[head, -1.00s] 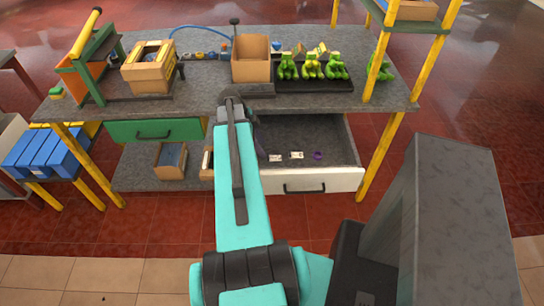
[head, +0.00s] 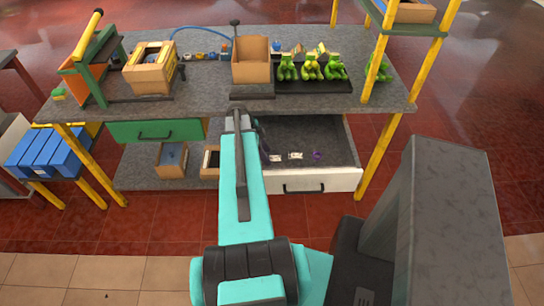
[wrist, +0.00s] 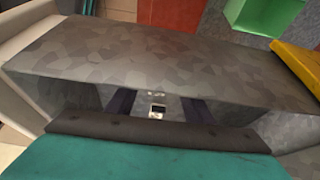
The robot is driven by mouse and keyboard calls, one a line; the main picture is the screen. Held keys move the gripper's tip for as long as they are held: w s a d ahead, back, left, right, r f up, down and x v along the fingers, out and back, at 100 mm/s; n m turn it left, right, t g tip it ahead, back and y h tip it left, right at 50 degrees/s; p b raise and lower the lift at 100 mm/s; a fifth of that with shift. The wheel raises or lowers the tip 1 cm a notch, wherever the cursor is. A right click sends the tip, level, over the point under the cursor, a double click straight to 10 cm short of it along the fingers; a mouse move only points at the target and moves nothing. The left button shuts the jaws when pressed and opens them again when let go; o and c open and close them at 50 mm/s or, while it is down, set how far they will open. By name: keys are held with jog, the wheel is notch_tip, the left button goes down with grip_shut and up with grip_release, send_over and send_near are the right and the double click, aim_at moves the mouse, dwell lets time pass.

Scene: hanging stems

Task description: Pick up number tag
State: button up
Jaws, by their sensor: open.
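In the head view, two small white tags lie in the open drawer, one with its face showing (head: 296,156) and one farther left (head: 275,158), partly beside my arm. I cannot read a number on either. In the wrist view, a small white-and-dark tag-like piece (wrist: 157,111) shows between the dark fingers of my gripper (wrist: 158,107). The fingers are apart, with nothing held between them. In the head view my arm reaches to the drawer's left side and hides the gripper.
The open drawer (head: 319,180) has a white front and grey floor, with a purple ring (head: 318,155) at right. The grey tabletop (head: 210,101) overhangs the drawer's back. A closed green drawer (head: 155,131) is at left. Cardboard boxes stand on the lower shelf.

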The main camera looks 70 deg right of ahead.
dwell(0.3)
jog(key=c, duration=1.1)
jog(key=shift+r, duration=0.15)
notch_tip(320, 180, up, 10)
jog(key=b, duration=0.3)
dwell(0.5)
